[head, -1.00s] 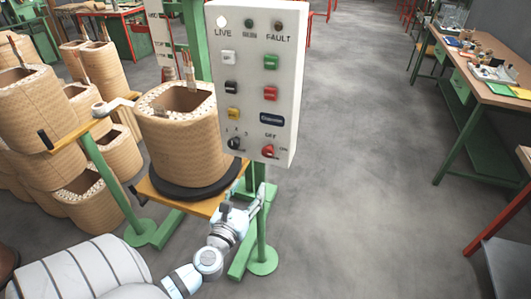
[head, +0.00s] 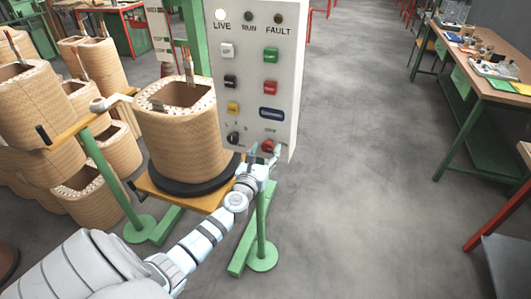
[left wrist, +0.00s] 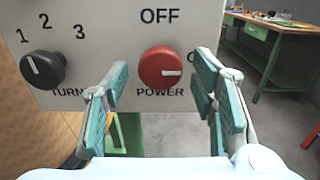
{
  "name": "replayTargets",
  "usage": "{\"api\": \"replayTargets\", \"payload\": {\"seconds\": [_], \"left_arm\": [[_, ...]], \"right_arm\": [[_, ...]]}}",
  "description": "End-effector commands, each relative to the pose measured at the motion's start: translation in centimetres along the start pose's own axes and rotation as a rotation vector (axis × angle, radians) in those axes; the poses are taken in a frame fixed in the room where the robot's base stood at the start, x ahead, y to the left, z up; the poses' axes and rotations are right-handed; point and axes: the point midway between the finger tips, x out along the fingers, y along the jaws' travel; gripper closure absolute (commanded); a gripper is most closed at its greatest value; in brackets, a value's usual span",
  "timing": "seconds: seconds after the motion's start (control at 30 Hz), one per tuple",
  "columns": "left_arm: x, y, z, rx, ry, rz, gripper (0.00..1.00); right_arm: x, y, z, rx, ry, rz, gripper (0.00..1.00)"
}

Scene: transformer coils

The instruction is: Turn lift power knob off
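The control panel (head: 255,60) is a grey-white box on a green stand. Its red power knob (left wrist: 161,68) is near the bottom right; in the left wrist view its white mark points right, away from the OFF label above. The knob also shows in the head view (head: 267,146). My left gripper (left wrist: 160,95) is open, its teal-padded fingers on either side of the knob in the picture, with gaps to both. I cannot tell how deep the fingertips reach. It also shows in the head view (head: 264,156) at the panel's lower edge. My right gripper is not in view.
A black turn knob (left wrist: 43,70) marked 1, 2, 3 is left of the power knob. Coloured buttons and a lit LIVE lamp (head: 221,15) are above. A wound coil (head: 182,140) stands close left of the panel. Floor to the right is clear up to the workbench (head: 485,80).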

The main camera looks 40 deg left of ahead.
Motion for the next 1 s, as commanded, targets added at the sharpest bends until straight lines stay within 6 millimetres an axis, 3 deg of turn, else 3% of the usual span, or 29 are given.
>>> {"api": "replayTargets", "payload": {"seconds": [0.03,0.2,0.27,0.67,1.0], "left_arm": [[0.0,0.0,0.0,0.000,0.000,0.000,0.60],[0.0,0.0,0.0,0.000,0.000,0.000,0.87],[0.0,0.0,0.0,-0.001,0.000,0.000,0.94],[0.0,-0.1,-0.1,-0.073,0.000,-0.001,0.94],[0.0,-0.1,-0.1,-0.321,0.000,-0.001,0.94]], "right_arm": [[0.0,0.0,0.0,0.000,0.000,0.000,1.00],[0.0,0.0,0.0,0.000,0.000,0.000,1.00],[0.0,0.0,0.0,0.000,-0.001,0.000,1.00],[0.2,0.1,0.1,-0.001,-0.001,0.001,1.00],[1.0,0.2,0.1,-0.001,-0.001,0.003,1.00]]}}
